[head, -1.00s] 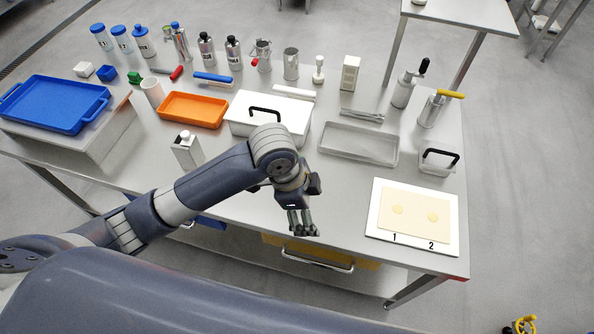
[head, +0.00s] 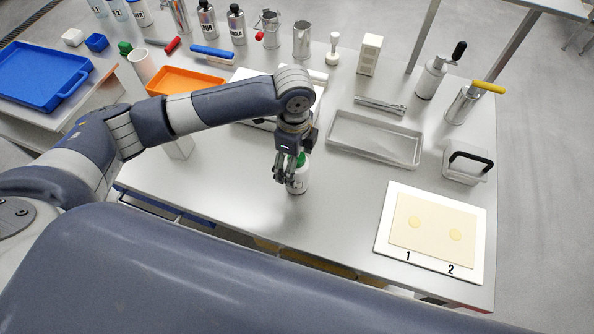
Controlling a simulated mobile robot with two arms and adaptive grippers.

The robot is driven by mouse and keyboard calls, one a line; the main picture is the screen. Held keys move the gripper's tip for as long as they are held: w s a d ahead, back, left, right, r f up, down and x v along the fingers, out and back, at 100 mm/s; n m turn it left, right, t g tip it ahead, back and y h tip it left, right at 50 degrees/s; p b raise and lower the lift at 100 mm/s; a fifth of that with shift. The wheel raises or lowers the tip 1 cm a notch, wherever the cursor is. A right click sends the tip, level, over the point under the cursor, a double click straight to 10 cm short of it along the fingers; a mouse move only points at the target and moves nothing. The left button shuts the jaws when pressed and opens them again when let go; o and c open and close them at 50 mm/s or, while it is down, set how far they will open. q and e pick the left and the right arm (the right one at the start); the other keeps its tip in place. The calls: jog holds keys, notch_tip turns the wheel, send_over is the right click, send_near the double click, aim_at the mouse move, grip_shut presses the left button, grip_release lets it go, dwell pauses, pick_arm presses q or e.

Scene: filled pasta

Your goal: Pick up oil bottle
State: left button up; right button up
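A small pale bottle with a green cap (head: 299,184) stands on the steel table below my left arm's wrist. It may be the oil bottle, but no label on it can be read. My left gripper (head: 284,177) points down at the bottle's upper left side, and its fingers partly cover the bottle. I cannot tell whether the fingers are closed on it or only beside it. Two metal bottles with dark caps, one on the left (head: 207,20) and one on the right (head: 237,26), stand at the back. My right gripper is not in view.
A white board with dough (head: 383,240) lies at the front right. A grey tray (head: 335,140) and a handled container (head: 462,175) are behind it. An orange tray (head: 160,82) and a blue tray (head: 75,95) are at left. The table is clear around the pale bottle.

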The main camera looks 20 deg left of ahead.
pick_arm(q)
jog(key=shift+f, duration=0.6)
jog(key=shift+w+f, duration=0.15)
jog(key=shift+f, duration=0.15)
jog(key=f, duration=0.1)
jog(key=f+p, duration=0.1)
jog(key=f, duration=0.2)
jog(key=shift+w+d+f+p, duration=0.15)
jog(key=shift+w+f+p, duration=0.15)
jog(key=shift+f, duration=0.35)
jog(key=shift+c, duration=1.1)
jog(key=c, duration=0.9)
jog(key=shift+c, duration=1.3)
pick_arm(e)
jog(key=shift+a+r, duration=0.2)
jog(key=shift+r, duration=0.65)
